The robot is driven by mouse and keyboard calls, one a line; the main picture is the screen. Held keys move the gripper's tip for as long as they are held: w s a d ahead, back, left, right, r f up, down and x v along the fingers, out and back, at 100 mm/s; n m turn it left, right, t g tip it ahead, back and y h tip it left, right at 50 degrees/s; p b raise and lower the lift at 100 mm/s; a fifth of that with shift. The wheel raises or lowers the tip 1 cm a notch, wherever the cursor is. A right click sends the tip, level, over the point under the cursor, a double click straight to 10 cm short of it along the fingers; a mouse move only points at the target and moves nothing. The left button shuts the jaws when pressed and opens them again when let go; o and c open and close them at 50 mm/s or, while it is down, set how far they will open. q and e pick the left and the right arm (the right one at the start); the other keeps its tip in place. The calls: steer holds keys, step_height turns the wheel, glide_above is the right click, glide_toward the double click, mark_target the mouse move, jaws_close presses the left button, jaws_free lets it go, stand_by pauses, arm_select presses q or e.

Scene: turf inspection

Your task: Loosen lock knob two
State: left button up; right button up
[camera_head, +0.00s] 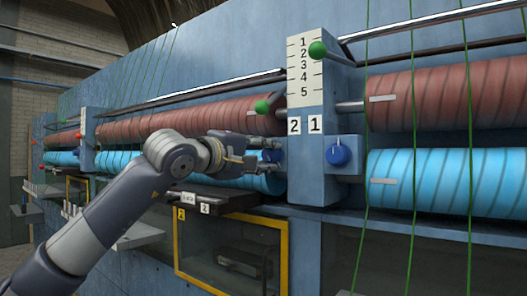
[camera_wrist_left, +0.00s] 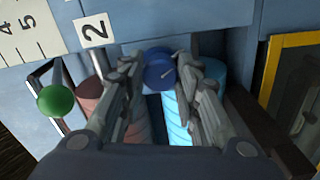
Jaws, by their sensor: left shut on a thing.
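The blue lock knob by label 2 (camera_head: 272,155) sits on the blue machine face, left of the post. My left gripper (camera_head: 262,148) reaches it from the left and partly hides it. In the left wrist view the round blue knob (camera_wrist_left: 158,74) lies between the two fingers of my left gripper (camera_wrist_left: 160,64), which are closed on its sides. A short pale line shows on the knob's face. A second blue knob (camera_head: 337,154), by label 1, stands free to the right. My right gripper is not in view.
Red rollers (camera_head: 185,121) and cyan rollers (camera_head: 447,180) run along the machine. A numbered scale post (camera_head: 305,70) stands close right of my gripper. Green levers (camera_head: 263,106) stick out above. A dark ledge (camera_head: 225,197) and a yellow-framed window (camera_head: 232,245) are below.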

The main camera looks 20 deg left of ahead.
arm_select(q)
steer(key=shift+a+r+m, duration=0.1)
steer(key=shift+r+m, duration=0.2)
steer(key=o, duration=1.1)
steer(key=shift+c, duration=0.2)
steer(key=shift+f, duration=0.1)
steer(key=shift+s, duration=0.1)
steer(key=shift+s+a+f, duration=0.1)
steer(key=shift+s+a, duration=0.05)
steer(key=shift+s, duration=0.35)
steer(key=v, duration=1)
steer(key=shift+s, duration=0.4)
steer(key=shift+a, duration=0.15)
